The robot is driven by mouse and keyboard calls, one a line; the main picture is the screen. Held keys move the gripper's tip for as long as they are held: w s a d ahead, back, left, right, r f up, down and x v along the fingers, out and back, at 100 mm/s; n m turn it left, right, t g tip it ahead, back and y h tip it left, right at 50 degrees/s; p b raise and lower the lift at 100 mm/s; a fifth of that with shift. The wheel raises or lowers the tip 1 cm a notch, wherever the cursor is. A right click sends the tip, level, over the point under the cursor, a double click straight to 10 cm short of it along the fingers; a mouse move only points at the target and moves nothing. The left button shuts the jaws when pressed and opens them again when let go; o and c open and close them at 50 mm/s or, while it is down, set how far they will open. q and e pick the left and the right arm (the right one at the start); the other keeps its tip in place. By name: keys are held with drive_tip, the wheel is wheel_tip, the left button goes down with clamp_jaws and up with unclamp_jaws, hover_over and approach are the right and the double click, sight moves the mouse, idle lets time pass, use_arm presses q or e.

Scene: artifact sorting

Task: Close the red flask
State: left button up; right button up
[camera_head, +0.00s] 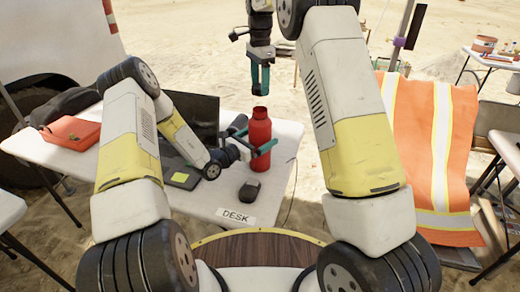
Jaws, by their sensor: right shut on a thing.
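The red flask (258,135) stands upright on the white table. Its narrow neck points up and no lid shows on it. My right gripper (260,88) points down above the flask's neck, apart from it. Its teal fingers are close together on a small thing that I cannot make out. My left gripper (253,141) is at the flask from the left, with one teal finger crossing the front of its body and the other by its left side. Whether these fingers press on the flask I cannot tell.
An orange vest (445,150) hangs at the right. Sand lies behind.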

sight(260, 109)
use_arm(q)
drive_tip(key=c, duration=2.1)
drive_tip(key=shift+o, duration=0.2)
use_arm(e)
drive_tip(key=shift+f, duration=2.5)
drive_tip(key=shift+f, duration=0.85)
drive_tip(key=shift+f, duration=0.55)
